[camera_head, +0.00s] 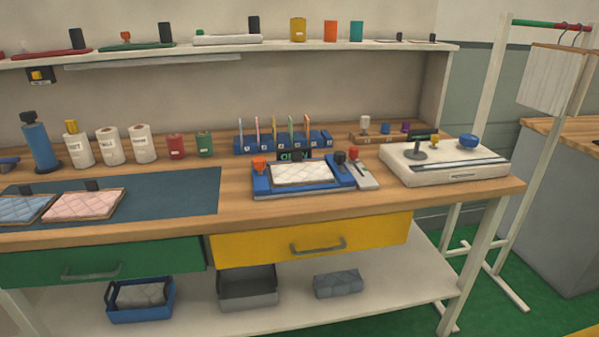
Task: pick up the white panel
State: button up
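A white quilted panel (305,174) lies flat on a blue tray-like fixture (262,188) in the middle of the workbench. A dark block at its back edge covers a little of it. A dark knob and a red knob stand at the fixture's right side. Another white sheet-like piece (550,80) hangs from a rack at the upper right. My gripper is not in view.
Blue and pink quilted panels (84,205) lie on a dark mat (165,196) at left. A white machine (450,175) stands right of the fixture. Bottles and rolls (110,147) line the back left. A rack of colored strips (240,145) stands behind the fixture.

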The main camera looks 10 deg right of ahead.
aim_at(298, 171)
jog(key=i+l+u, duration=0.15)
jog(key=l, duration=0.15)
jog(key=i+l+u, duration=0.15)
jog(key=l, duration=0.15)
jog(key=i+l+u, duration=0.15)
jog(key=l, duration=0.15)
jog(key=l+u, duration=0.2)
jog(key=l, duration=0.15)
jog(key=i, duration=0.85)
